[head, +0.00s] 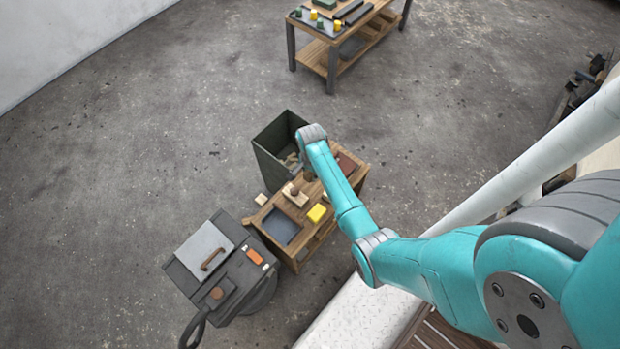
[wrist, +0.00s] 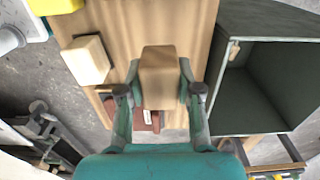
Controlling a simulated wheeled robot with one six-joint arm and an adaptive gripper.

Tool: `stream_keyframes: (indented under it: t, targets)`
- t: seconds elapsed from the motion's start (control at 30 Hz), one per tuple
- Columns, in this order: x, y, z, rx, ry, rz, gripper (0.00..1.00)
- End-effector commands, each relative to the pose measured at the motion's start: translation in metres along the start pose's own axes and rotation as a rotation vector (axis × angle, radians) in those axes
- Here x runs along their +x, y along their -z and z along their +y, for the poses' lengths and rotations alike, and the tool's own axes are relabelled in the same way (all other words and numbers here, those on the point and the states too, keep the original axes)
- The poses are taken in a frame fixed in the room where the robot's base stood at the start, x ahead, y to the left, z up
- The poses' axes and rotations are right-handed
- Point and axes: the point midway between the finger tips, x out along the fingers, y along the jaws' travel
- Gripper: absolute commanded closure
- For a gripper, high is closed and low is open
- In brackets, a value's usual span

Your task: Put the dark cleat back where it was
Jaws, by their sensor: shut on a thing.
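My gripper (wrist: 160,95) is shut on a brown wooden block (wrist: 159,72), which is darker than the pale block (wrist: 86,60) to its left. It may be the dark cleat, but its colour is only mid brown. In the head view my gripper (head: 308,175) is over the far part of the wooden workbench (head: 269,212), beside the dark green bin, and the held block is hard to make out there. Whether the block touches the bench top is unclear.
The open green bin (head: 270,158) holds wood scraps; its walls rise right of my gripper in the wrist view (wrist: 265,85). A yellow block (head: 317,213), a blue-grey tray (head: 280,227) and a reddish flat item (head: 347,163) are on the bench. A dark cart (head: 225,270) stands near.

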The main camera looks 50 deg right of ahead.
Motion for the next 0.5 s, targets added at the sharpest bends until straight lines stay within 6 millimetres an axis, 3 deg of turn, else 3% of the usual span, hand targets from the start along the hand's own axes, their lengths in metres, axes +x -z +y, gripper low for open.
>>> stream_keyframes:
  t: [0.3, 0.5]
  targets:
    - [0.038, 0.000, 0.000, 0.000, -0.001, -0.001, 1.00]
    - [0.041, 0.000, 0.000, 0.000, 0.000, 0.000, 1.00]
